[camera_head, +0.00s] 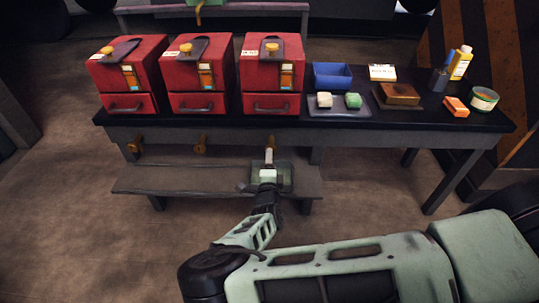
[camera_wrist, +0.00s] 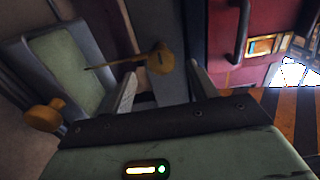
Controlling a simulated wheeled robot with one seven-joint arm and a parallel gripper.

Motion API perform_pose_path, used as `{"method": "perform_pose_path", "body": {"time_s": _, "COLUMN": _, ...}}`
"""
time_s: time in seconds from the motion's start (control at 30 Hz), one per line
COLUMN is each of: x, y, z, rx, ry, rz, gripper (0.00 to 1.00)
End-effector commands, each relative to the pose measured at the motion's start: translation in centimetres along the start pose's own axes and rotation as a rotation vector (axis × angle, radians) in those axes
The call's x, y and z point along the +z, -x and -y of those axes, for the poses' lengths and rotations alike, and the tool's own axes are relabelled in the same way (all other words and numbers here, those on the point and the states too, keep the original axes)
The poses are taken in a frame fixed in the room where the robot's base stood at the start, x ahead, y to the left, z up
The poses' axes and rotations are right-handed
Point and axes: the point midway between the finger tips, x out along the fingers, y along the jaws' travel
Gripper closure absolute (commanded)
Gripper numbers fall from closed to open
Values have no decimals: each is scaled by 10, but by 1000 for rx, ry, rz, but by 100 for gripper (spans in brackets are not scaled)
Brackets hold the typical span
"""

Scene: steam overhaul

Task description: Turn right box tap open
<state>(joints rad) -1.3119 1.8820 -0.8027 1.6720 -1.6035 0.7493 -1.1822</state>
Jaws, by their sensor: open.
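The right red box (camera_head: 270,72) stands on the dark table with a drawer and handle at its front. Its brass tap (camera_head: 271,141) hangs below the table's front edge, mostly covered by my gripper (camera_head: 269,158) in the head view. In the wrist view, a brass tap (camera_wrist: 158,60) with a thin lever pointing left lies ahead between the fingers of my gripper (camera_wrist: 163,88). The fingers are apart, one on each side of the tap. I cannot tell whether either finger touches it. Another brass knob (camera_wrist: 43,116) shows at the left of the wrist view.
The left box (camera_head: 128,72) and middle box (camera_head: 200,72) have brass taps (camera_head: 134,143) (camera_head: 200,143) below them. A low shelf (camera_head: 175,180) runs beneath my gripper. The floor at left is clear.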

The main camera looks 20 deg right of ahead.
Motion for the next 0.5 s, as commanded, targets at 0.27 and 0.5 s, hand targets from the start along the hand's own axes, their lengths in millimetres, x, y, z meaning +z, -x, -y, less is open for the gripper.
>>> {"method": "perform_pose_path", "body": {"time_s": 0.27, "x": 1, "y": 68, "z": 1, "rx": 1, "ry": -1, "rz": 3, "gripper": 42}}
{"method": "perform_pose_path", "body": {"time_s": 0.5, "x": 1, "y": 111, "z": 0, "rx": 1, "ry": -2, "rz": 2, "gripper": 42}}
